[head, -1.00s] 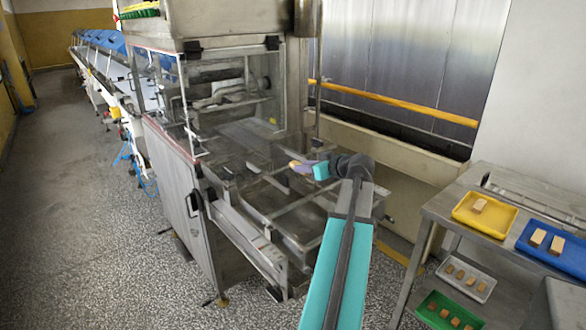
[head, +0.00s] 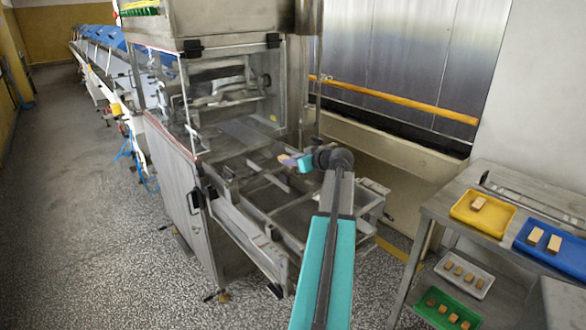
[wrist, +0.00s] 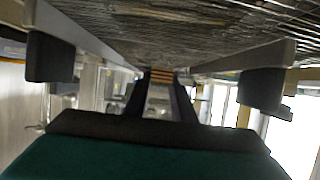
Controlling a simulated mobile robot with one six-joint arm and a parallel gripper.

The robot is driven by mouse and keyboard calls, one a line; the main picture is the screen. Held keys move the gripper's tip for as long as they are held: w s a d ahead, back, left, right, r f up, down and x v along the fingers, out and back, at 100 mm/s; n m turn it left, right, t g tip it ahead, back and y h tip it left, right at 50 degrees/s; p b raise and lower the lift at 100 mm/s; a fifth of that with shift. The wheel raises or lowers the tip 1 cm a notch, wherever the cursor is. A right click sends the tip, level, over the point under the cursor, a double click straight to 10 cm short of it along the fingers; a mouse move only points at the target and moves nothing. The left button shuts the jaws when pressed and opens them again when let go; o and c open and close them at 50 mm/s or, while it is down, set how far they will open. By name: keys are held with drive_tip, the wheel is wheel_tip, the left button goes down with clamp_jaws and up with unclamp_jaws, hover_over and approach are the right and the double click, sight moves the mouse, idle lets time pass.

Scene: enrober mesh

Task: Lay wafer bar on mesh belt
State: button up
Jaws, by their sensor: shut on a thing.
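The wafer bar (wrist: 161,75) is a small brown, layered piece held at the tips of the dark fingers in the wrist view. In the head view, it is a tiny tan tip (head: 283,157) at the end of my gripper (head: 289,160). My gripper is shut on it and reaches over the open front section of the enrober. The mesh belt (head: 248,131) runs into the machine beyond the gripper. In the wrist view, a dark, finely lined mesh surface (wrist: 160,35) spans the top between two metal rails. I cannot tell the gap between bar and mesh.
Metal rails (wrist: 75,35) flank the gripper in the wrist view. The enrober's clear panels and upper housing (head: 225,25) stand at the back. At right, a steel table (head: 440,205) bears a yellow tray (head: 463,212) and a blue tray (head: 524,243) with bars. White and green trays sit lower.

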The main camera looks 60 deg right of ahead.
drive_tip(key=shift+f+p, duration=0.4)
drive_tip(key=shift+f, duration=1.15)
drive_tip(key=shift+f, duration=0.1)
drive_tip(key=o, duration=0.8)
drive_tip(key=shift+r, duration=0.2)
drive_tip(key=b+v, duration=0.2)
drive_tip(key=v, duration=0.9)
drive_tip(key=shift+s+a, duration=0.1)
drive_tip(key=shift+s+a+r, duration=0.1)
drive_tip(key=shift+s+r, duration=0.05)
drive_tip(key=shift+s, duration=0.15)
drive_tip(key=shift+r, duration=0.1)
